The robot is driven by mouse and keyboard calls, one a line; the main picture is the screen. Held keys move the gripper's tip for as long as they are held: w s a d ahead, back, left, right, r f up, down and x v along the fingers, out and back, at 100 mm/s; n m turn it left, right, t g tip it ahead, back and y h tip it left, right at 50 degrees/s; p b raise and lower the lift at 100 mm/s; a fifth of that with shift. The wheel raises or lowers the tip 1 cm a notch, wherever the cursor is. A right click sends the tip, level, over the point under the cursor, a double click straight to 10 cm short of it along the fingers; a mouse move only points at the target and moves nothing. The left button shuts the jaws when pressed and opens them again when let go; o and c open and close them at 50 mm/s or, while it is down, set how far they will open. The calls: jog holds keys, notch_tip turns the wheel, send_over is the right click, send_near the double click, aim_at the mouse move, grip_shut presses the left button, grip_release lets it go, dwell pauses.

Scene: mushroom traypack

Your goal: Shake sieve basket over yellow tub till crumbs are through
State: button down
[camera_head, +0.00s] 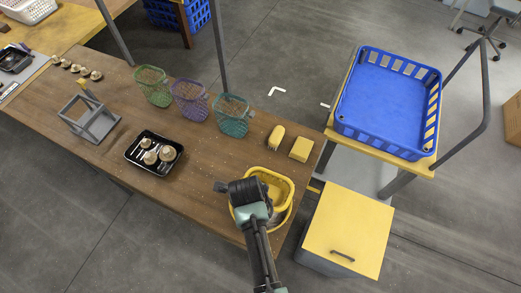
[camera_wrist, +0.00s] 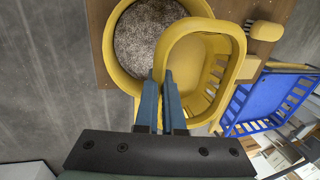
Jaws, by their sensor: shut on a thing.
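A yellow basket with slotted sides (camera_wrist: 238,48) is gripped at its rim by my gripper (camera_wrist: 160,82). In the wrist view, its visible inside looks bare. The round yellow tub (camera_wrist: 112,62) lies behind the basket in that view and holds a layer of grey-brown crumbs (camera_wrist: 146,36). The basket overlaps part of the tub's opening and sits off to one side of it. In the head view, my dark gripper body covers much of the basket (camera_head: 277,177) and tub, near the table's front right corner; my fingers are hidden there.
Green (camera_head: 153,86), purple (camera_head: 190,100) and teal (camera_head: 231,115) baskets stand along the table's back edge. A yellow brush (camera_head: 276,136) and yellow block (camera_head: 301,148) lie behind the tub. A black tray of mushrooms (camera_head: 135,150) sits left. A blue crate (camera_head: 345,118) stands right.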

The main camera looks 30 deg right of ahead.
jog(key=shift+r+p, duration=1.9)
jog(key=shift+r, duration=0.35)
